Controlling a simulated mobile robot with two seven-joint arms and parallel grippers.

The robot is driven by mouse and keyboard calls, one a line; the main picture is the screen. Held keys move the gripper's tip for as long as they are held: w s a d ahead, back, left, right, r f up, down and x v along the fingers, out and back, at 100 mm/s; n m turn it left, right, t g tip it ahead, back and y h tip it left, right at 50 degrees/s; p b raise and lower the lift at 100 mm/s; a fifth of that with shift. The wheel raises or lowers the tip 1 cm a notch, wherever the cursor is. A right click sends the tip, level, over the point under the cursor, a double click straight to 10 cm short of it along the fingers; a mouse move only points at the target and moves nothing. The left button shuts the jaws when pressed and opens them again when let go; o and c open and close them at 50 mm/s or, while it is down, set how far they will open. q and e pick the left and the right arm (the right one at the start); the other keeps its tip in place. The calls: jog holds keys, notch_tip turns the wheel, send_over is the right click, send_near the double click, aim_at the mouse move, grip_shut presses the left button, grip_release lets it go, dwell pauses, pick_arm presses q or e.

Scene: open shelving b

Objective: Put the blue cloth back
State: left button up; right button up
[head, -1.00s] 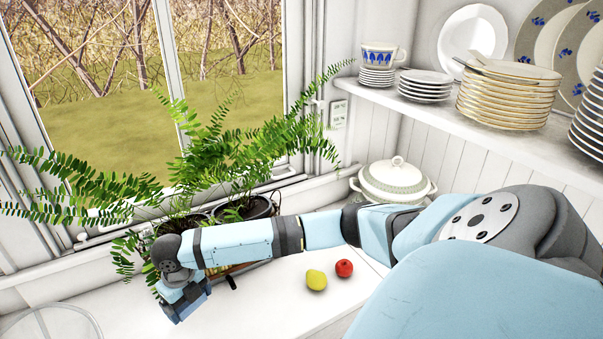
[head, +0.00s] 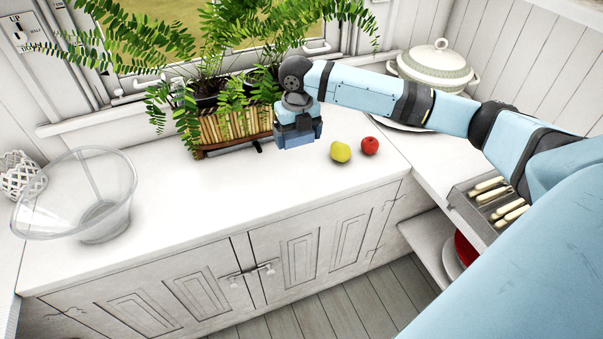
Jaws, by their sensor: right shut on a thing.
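My right gripper (head: 298,136) hangs over the white counter in front of the planter, with its arm coming in from the right. A muted blue, block-like shape shows at its end. The gripper is shut, but its fingertips and the thing between them are hard to make out. I cannot clearly tell the blue cloth apart from the gripper's own blue parts. No blue cloth shows lying on the counter. My left gripper is not in view.
A bamboo planter (head: 235,130) with ferns stands behind the gripper. A yellow fruit (head: 341,152) and a red fruit (head: 370,146) lie right of it. A glass bowl (head: 75,195) stands at left, a cutlery tray (head: 478,214) at right. The counter's middle is clear.

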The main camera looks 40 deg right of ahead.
aim_at(298, 182)
notch_tip(298, 182, down, 14)
jog(key=shift+f+b, duration=0.25)
jog(key=shift+b, duration=0.1)
